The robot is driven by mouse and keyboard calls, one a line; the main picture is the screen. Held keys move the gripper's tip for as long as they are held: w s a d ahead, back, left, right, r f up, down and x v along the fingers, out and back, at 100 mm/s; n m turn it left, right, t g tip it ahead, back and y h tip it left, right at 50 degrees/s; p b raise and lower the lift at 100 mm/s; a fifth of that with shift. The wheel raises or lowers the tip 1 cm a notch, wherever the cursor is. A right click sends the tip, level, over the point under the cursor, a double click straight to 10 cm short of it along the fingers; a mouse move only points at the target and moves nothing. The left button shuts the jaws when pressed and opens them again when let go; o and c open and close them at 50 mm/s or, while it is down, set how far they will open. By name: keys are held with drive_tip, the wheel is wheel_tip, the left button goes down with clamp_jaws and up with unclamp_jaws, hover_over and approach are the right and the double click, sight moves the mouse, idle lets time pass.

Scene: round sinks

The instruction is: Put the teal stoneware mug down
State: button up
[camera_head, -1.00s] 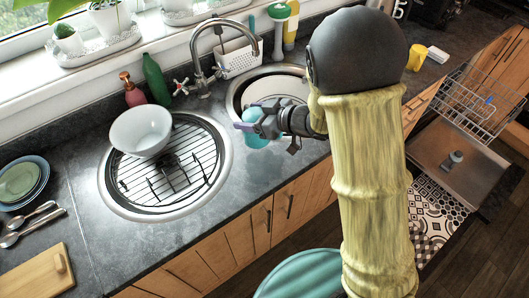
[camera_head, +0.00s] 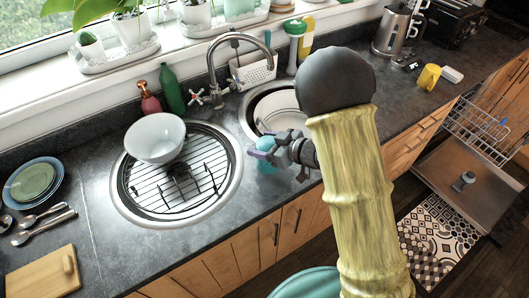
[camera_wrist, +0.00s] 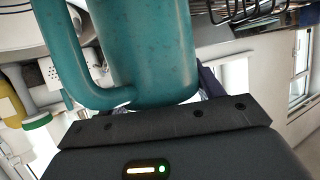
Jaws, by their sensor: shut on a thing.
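The teal stoneware mug (camera_head: 266,167) is held in my gripper (camera_head: 266,152), by the counter strip between the two round sinks, near the front edge. My gripper partly hides the mug in the head view. In the wrist view, the mug (camera_wrist: 150,50) fills the upper middle, with its curved handle at the left. The gripper (camera_wrist: 165,108) is shut on the mug body. I cannot tell whether the mug's base touches the counter.
The left sink (camera_head: 128,205) has a wire rack (camera_head: 200,180) and a white bowl (camera_head: 155,138). The right sink (camera_head: 248,108) holds a pale plate (camera_head: 280,108). A faucet (camera_head: 212,65) stands behind. Bare dark counter (camera_head: 225,225) lies in front of the left sink.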

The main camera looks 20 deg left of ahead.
drive_tip(key=shift+f, duration=2)
drive_tip(key=shift+f, duration=0.2)
drive_tip(key=o, duration=1.2)
